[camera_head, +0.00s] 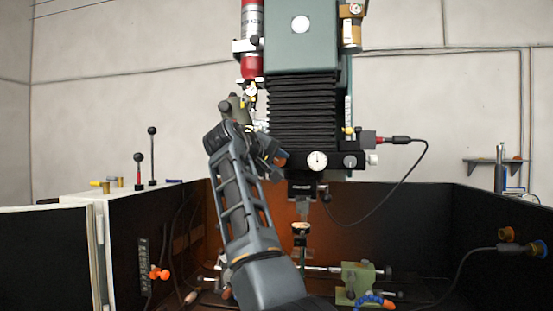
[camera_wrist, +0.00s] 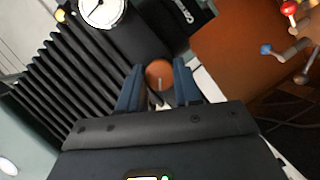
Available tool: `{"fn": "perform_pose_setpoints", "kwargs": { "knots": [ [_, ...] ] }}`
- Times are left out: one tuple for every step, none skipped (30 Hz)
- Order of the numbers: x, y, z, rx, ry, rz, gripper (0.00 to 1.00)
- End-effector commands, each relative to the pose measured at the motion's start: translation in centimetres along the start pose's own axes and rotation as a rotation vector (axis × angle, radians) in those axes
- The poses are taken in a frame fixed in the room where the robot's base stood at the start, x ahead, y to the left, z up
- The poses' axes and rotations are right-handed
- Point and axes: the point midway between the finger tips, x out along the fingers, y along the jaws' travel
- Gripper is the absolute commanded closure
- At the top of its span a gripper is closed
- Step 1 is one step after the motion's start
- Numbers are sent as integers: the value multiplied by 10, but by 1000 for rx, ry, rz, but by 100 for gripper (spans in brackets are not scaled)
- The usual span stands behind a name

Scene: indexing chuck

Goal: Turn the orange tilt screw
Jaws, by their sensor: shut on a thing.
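The orange tilt screw (camera_wrist: 160,74) shows in the wrist view as a round orange knob with a pale line on its face. My gripper (camera_wrist: 158,86) has its two blue-grey fingers on either side of the knob, shut on it. In the head view the orange knob (camera_head: 281,159) shows small beside the end of my arm, at the left of the black machine head. My gripper is mostly hidden behind my own arm there.
A white dial gauge (camera_head: 317,160) sits on the machine head, below the black bellows (camera_head: 303,110). A cable (camera_head: 420,165) hangs at the right. Dark enclosure walls (camera_head: 420,215) surround the work area. A green fixture (camera_head: 358,280) stands low at the right.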

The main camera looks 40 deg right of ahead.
Motion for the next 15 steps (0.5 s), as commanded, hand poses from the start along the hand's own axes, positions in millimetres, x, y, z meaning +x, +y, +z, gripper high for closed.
{"fn": "perform_pose_setpoints", "kwargs": {
  "knots": [
    [1, -1, 1, 39, -3, -21, 97],
    [1, 0, 1, 65, -3, -31, 97],
    [1, 0, 1, 101, -2, -45, 97],
    [1, 0, 1, 127, -1, -57, 97],
    [1, 0, 2, 153, 0, -67, 97],
    [1, 0, 2, 188, 1, -81, 97],
    [1, 0, 2, 214, 2, -92, 97],
    [1, 0, 2, 240, 3, -103, 97],
    [1, 0, 2, 276, 4, -117, 97],
    [1, 0, 2, 303, 4, -128, 97],
    [2, 1, 2, 329, 4, -139, 97],
    [2, 0, 2, 364, 5, -153, 97],
    [2, 0, 3, 390, 6, -164, 97],
    [2, 1, 3, 416, 7, -174, 97],
    [2, 1, 3, 452, 8, -189, 97]
  ]
}}
